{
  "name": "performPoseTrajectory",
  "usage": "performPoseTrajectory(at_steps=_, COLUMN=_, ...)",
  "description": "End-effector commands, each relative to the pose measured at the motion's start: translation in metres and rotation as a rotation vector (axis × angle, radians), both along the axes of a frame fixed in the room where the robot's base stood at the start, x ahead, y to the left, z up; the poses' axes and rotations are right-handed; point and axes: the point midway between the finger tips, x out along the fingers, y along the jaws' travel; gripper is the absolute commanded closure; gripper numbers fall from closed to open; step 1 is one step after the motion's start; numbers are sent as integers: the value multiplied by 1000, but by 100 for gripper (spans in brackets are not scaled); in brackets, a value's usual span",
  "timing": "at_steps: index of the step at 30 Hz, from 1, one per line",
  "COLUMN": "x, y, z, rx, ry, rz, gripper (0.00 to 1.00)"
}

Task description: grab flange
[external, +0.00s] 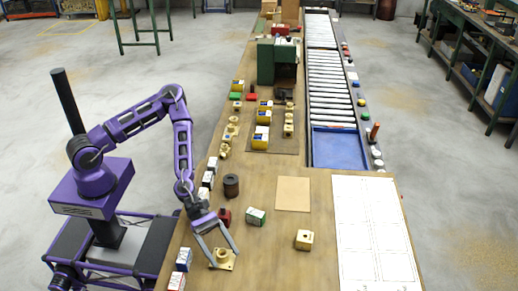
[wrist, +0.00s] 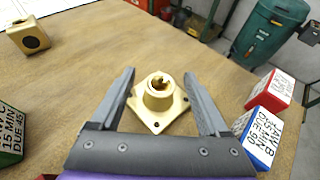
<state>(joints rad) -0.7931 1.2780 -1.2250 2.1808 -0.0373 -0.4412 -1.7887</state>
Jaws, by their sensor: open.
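The flange (external: 223,259) is a brass piece with a square base plate and a raised round collar with a bore. It lies flat on the wooden workbench near the front left edge. In the wrist view the flange (wrist: 158,98) stands between the two fingers, collar up, with corner holes in its plate. My gripper (external: 222,258) is open and reaches down around the flange. In the wrist view its fingers (wrist: 160,78) lie on either side of it, with a gap visible at the collar.
Red and blue labelled boxes (wrist: 262,128) stand close to the right finger in the wrist view. A green box (external: 256,216), a red block (external: 224,216), a dark cylinder (external: 231,186) and a brass block (external: 304,240) are nearby. The bench is bare between them.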

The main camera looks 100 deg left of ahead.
Motion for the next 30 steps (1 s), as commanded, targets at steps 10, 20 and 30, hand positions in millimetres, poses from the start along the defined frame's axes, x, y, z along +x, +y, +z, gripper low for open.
performPoseTrajectory(at_steps=10, x=1, y=-1, z=0, rx=0, ry=0, rz=0, gripper=41)
performPoseTrajectory(at_steps=20, x=1, y=-1, z=0, rx=0, ry=0, rz=0, gripper=100)
performPoseTrajectory(at_steps=30, x=1, y=-1, z=0, rx=0, ry=0, rz=0, gripper=100)
